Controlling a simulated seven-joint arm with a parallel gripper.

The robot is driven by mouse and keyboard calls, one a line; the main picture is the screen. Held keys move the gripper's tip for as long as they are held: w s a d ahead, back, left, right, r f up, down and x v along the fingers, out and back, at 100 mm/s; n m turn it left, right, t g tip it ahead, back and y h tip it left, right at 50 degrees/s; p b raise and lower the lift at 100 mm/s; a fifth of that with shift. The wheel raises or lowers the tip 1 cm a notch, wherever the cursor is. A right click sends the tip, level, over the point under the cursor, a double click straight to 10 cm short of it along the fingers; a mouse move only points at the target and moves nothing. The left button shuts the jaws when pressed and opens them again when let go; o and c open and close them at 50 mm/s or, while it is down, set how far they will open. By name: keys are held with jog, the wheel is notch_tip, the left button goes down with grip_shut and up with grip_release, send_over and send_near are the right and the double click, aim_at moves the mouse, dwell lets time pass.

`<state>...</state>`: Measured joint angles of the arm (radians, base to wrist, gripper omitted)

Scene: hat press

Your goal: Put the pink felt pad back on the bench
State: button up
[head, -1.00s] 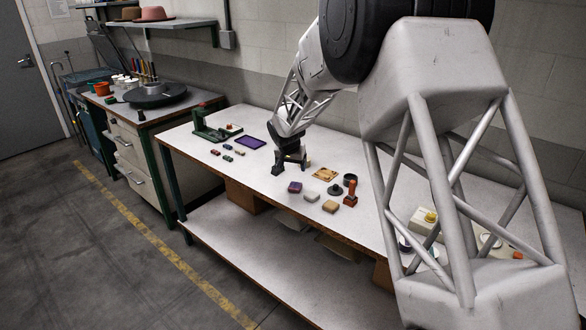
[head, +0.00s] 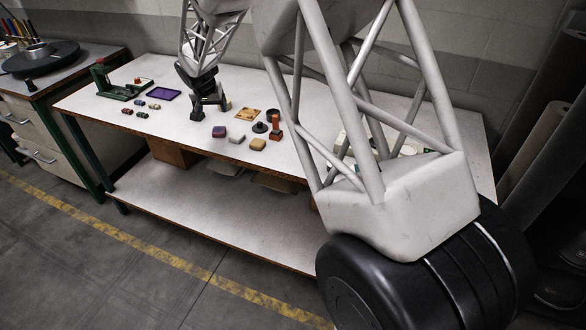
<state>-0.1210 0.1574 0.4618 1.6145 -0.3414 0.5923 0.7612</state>
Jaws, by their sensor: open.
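My gripper (head: 211,109) is open, with its fingers pointing down low over the bench (head: 118,122). I see nothing between the fingers. I cannot make out a pink felt pad for certain. A small purple block (head: 219,132) with a reddish side sits on the bench just in front of the gripper. A pale grey block (head: 237,137) and a tan block (head: 257,144) lie to its right. My own arm hides part of the bench's right side.
A green press-like fixture (head: 118,87) and a purple tray (head: 162,95) stand left of the gripper, with several small coloured pieces in front. A tan board (head: 248,115), a black knob (head: 260,127) and an orange-brown upright stamp (head: 276,128) stand to the right.

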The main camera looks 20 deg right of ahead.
jog(key=s+d+r+n, duration=0.1)
jog(key=s+d+r, duration=0.1)
jog(key=s+r, duration=0.5)
jog(key=s+d+r, duration=0.2)
jog(key=s+r, duration=0.1)
jog(key=s, duration=0.8)
jog(key=s+d+r+n, duration=0.1)
jog(key=s+d+r, duration=0.1)
jog(key=s+r, duration=0.45)
jog(key=s+d+f+n+g+y, duration=0.1)
jog(key=s+f+n, duration=0.1)
jog(key=s, duration=3)
jog(key=shift+s+d, duration=0.3)
jog(key=shift+s, duration=0.05)
